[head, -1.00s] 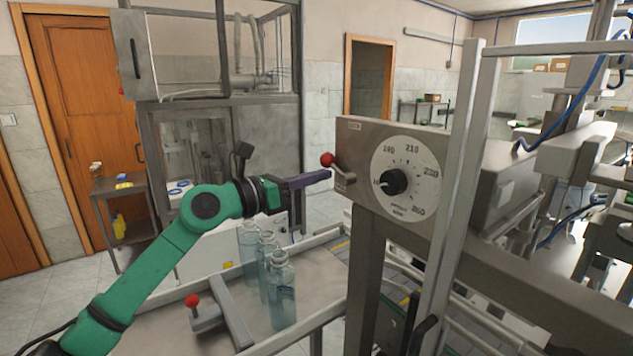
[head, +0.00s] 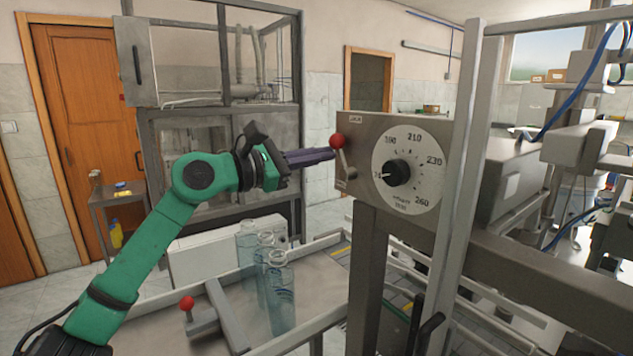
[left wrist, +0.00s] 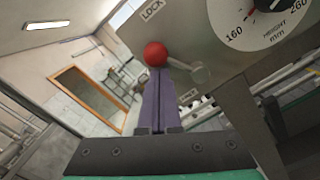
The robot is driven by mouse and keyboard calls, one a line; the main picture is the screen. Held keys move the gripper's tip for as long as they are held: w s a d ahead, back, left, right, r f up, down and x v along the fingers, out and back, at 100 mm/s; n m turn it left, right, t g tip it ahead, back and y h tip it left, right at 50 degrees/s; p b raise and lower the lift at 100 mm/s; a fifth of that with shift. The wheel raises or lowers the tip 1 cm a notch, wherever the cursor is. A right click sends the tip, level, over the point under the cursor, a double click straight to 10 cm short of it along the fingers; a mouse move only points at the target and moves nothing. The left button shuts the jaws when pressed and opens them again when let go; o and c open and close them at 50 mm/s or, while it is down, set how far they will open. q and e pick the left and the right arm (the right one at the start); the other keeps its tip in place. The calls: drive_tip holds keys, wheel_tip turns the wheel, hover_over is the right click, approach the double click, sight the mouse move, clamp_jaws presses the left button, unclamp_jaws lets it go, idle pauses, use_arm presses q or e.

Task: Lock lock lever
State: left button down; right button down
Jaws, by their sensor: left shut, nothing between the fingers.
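The lock lever has a red ball knob (head: 338,140) on a short metal arm (head: 347,165), at the left edge of the grey dial box. The arm points up and slightly left from its pivot. In the left wrist view the knob (left wrist: 155,54) is near the "LOCK" label (left wrist: 152,10), with the arm slanting down right to its pivot. My left gripper (head: 333,154) has its purple fingers shut and empty. The tips lie just below the knob and seem to touch it or the arm; exact contact is unclear. My right gripper is out of view.
The dial box (head: 440,140) carries a white height dial (head: 410,165) with a black knob. Glass bottles (head: 280,300) stand below on the conveyor. Another red-knobbed lever (head: 187,303) is at lower left. A metal upright (head: 462,170) stands right of the dial.

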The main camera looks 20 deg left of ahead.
use_arm(q)
drive_tip(key=m, duration=0.2)
drive_tip(key=s+d+r+m, duration=0.1)
drive_tip(key=shift+r+m+b, duration=0.1)
drive_tip(key=shift+m+b, duration=0.2)
drive_tip(key=shift+m, duration=0.1)
drive_tip(key=shift+d+r, duration=0.1)
drive_tip(key=shift+s+d, duration=0.1)
idle(0.3)
